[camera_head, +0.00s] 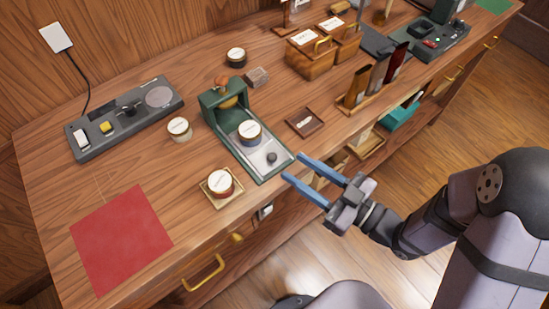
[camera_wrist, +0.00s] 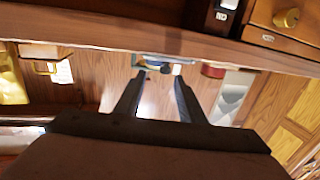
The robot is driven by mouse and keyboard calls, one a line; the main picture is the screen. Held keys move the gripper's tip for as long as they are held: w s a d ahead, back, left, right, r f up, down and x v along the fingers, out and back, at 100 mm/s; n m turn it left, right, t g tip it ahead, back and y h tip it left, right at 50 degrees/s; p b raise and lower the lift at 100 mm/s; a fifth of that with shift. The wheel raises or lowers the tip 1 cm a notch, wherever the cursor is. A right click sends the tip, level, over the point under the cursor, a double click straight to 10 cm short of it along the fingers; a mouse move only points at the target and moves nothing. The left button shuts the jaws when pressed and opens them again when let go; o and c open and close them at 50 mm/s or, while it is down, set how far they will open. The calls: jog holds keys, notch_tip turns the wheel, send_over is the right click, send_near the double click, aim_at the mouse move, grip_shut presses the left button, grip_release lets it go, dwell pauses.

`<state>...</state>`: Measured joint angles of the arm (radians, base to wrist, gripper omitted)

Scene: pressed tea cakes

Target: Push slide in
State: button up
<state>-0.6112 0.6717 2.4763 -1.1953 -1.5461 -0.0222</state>
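A green press (camera_head: 211,104) with a wooden knob on top stands near the middle of the counter. Its silver slide (camera_head: 258,157) extends toward the counter's front edge, inside green rails. A tin with a blue band and pale lid (camera_head: 250,132) sits on the slide, and a dark knob (camera_head: 271,157) stands near its front end. My gripper (camera_head: 292,167) is open and empty, its two blue fingers just in front of the slide's front end, apart from the knob. In the wrist view my fingers (camera_wrist: 160,76) point toward a small green and blue shape, partly hidden.
A grey device (camera_head: 125,115) and a red mat (camera_head: 121,238) are at the left. Wooden boxes (camera_head: 310,52) stand behind right. Brass-handled drawers line the counter's front.

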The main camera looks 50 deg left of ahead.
aim_at(276, 159)
jog(key=shift+s+r+g, duration=0.1)
jog(key=shift+s+g, duration=0.2)
jog(key=shift+s, duration=0.15)
jog(key=shift+s+a, duration=0.1)
jog(key=shift+a, duration=0.15)
jog(key=shift+p+x, duration=0.9)
jog(key=shift+x, duration=2.5)
grip_shut()
